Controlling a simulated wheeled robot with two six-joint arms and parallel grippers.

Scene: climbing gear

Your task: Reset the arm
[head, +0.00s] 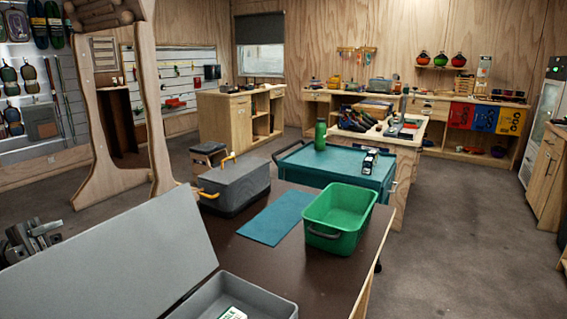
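My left gripper (36,238) shows at the lower left edge, dark and metallic, beside the raised grey lid of a box. It is apart from the things on the brown table, and I see nothing held in it. It is small and partly cut off, so I cannot tell if its fingers are open or shut. My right gripper is not in view.
A brown table (310,262) holds an open grey box (262,292), a closed grey case (235,186), a blue mat (275,218) and an empty green bin (341,212). A teal cart (330,168) with a green bottle (320,134) stands behind. Floor at right is clear.

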